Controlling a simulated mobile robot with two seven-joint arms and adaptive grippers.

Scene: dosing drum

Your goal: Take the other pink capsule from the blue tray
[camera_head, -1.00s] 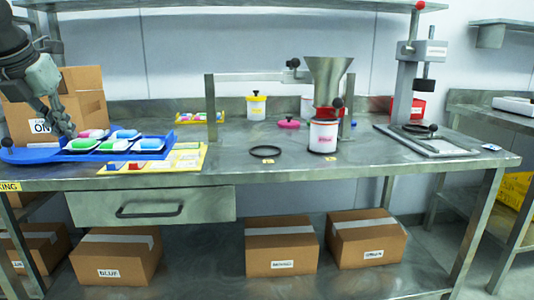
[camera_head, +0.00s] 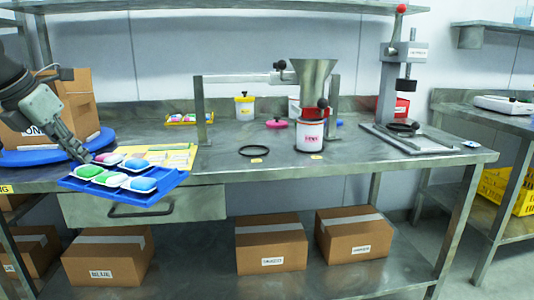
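The blue tray (camera_head: 160,194) is at the front left of the bench, tilted in the picture, its near corner in front of the drawer. Several white dishes on it hold capsules. The pink capsule (camera_head: 108,158) is in the back left dish. My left gripper (camera_head: 88,157) comes down at the tray's back left edge, close beside the pink capsule. Its fingertips are small and dark, so whether they grip anything is unclear. My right gripper is out of view.
A yellow card (camera_head: 178,152) lies just behind the tray. A round blue stand (camera_head: 45,157) is at left. A black ring (camera_head: 254,151), a white-and-red jar (camera_head: 309,136) and a press (camera_head: 392,90) stand farther right. The middle front of the bench is clear.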

